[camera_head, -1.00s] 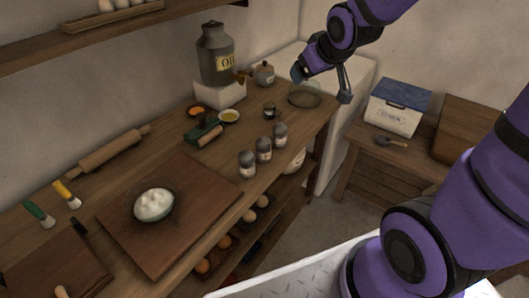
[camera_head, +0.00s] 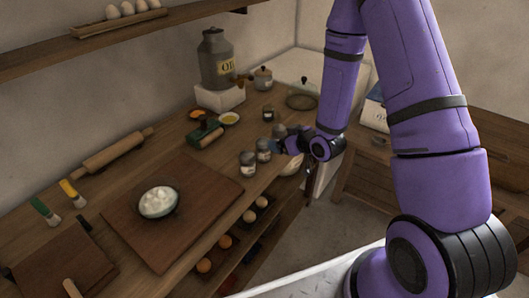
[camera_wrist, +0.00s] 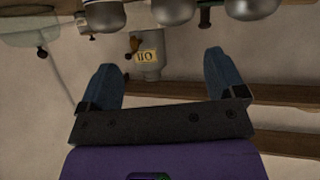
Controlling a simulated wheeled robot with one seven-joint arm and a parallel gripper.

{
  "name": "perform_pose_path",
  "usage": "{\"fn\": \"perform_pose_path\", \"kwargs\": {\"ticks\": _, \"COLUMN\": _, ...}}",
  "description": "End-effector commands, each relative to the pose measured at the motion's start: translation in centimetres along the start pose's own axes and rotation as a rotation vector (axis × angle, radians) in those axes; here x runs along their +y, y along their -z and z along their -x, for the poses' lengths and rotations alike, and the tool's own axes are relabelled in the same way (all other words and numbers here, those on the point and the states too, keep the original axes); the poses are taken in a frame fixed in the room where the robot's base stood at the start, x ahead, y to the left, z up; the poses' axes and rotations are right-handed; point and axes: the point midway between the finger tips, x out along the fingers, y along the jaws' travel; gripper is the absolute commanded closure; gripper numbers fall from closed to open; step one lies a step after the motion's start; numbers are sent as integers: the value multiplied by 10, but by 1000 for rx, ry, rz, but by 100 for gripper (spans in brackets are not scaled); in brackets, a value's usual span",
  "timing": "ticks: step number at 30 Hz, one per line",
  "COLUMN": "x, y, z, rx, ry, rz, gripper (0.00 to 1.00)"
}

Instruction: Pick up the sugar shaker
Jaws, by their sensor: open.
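Three grey-lidded shakers stand in a row along the front edge of the wooden counter: a near one (camera_head: 248,164), a middle one (camera_head: 263,151) and a far one (camera_head: 279,131). Their labels are too small to read, so I cannot tell which is the sugar shaker. My gripper (camera_head: 281,147) is beside the middle and far shakers and partly covers the far one. In the wrist view, my gripper (camera_wrist: 160,68) is open with nothing between its fingers. Rounded metal tops, seemingly the shakers' (camera_wrist: 172,11), hang inverted along the upper edge, beyond the fingertips.
The oil can (camera_head: 216,62) stands on a white block at the back. A cutting board (camera_head: 190,190) bears a white-filled bowl (camera_head: 159,202). A rolling pin (camera_head: 112,153) lies to the left. Shelves with round items are below the counter edge.

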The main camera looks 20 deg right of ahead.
Motion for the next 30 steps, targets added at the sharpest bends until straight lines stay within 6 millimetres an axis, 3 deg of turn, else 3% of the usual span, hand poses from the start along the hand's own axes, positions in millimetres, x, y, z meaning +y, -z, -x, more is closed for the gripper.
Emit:
{"fn": "perform_pose_path", "kwargs": {"ticks": 3, "x": -9, "y": -24, "z": -5, "rx": 42, "ry": 25, "rz": -25, "gripper": 11}}
{"fn": "perform_pose_path", "kwargs": {"ticks": 9, "x": -17, "y": -41, "z": -8, "rx": 95, "ry": 44, "rz": -50, "gripper": 11}}
{"fn": "perform_pose_path", "kwargs": {"ticks": 13, "x": -18, "y": -42, "z": -15, "rx": 106, "ry": 48, "rz": -52, "gripper": 11}}
{"fn": "perform_pose_path", "kwargs": {"ticks": 21, "x": -20, "y": -38, "z": -53, "rx": 105, "ry": 49, "rz": -51, "gripper": 11}}
{"fn": "perform_pose_path", "kwargs": {"ticks": 30, "x": -19, "y": -34, "z": -75, "rx": 106, "ry": 47, "rz": -52, "gripper": 11}}
